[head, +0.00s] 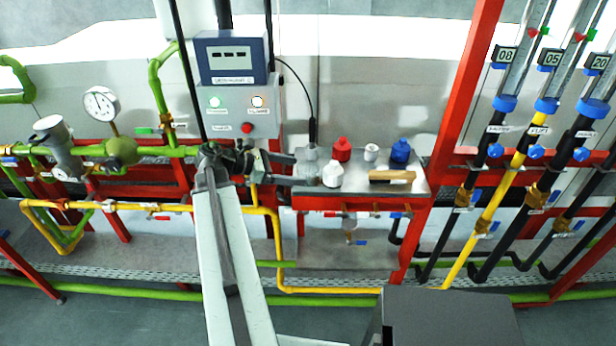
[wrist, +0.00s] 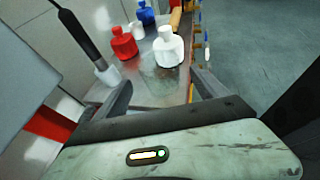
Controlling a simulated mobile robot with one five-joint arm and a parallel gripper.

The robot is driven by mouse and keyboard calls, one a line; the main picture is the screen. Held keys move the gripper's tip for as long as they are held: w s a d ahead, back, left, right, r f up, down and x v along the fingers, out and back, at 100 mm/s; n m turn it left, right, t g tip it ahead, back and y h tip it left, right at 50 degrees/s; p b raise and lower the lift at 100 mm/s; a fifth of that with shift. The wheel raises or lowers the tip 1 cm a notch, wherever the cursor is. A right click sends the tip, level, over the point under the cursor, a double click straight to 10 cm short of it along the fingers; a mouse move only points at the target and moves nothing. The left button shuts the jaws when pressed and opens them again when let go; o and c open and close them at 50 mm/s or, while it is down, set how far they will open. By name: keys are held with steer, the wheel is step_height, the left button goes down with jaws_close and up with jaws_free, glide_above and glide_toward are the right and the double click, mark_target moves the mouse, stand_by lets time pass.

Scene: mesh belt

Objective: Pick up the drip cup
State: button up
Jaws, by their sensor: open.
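A small plain white cup (head: 371,152), the most likely drip cup, stands on the metal shelf (head: 345,186) between a red bottle (head: 341,149) and a blue bottle (head: 400,151). In the wrist view the white cup (wrist: 136,30) is partly hidden behind the red bottle (wrist: 123,43). A white bottle (head: 332,174) stands nearer my gripper; in the wrist view this white bottle (wrist: 168,47) is just beyond the fingers. My gripper (head: 291,169) is open and empty at the shelf's left end; its fingers (wrist: 160,80) are spread in the wrist view.
A probe in a grey holder (head: 311,160) stands at the shelf's left end, its cable running up. A wooden-handled item (head: 391,176) lies at the front right. A control box (head: 235,95) and red posts (head: 462,100) flank the shelf. Pipes and valves (head: 355,222) run below.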

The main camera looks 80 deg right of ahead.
mark_target(308, 176)
steer(key=shift+s+d+f, duration=0.2)
steer(key=shift+s+f, duration=0.05)
steer(key=shift+s, duration=0.1)
steer(key=b+x, duration=0.1)
steer(key=x, duration=0.1)
steer(key=f+b+x, duration=0.1)
steer(key=b+x, duration=0.1)
steer(key=shift+s+f, duration=0.15)
steer(key=shift+s, duration=0.05)
steer(key=shift+s+d, duration=0.1)
steer(key=shift+s, duration=0.05)
steer(key=c, duration=1.4)
step_height(308, 176, up, 10)
steer(key=p, duration=1)
steer(key=shift+r+p, duration=0.25)
steer(key=shift+p, duration=0.05)
steer(key=shift+c, duration=0.2)
steer(key=shift+f, duration=0.1)
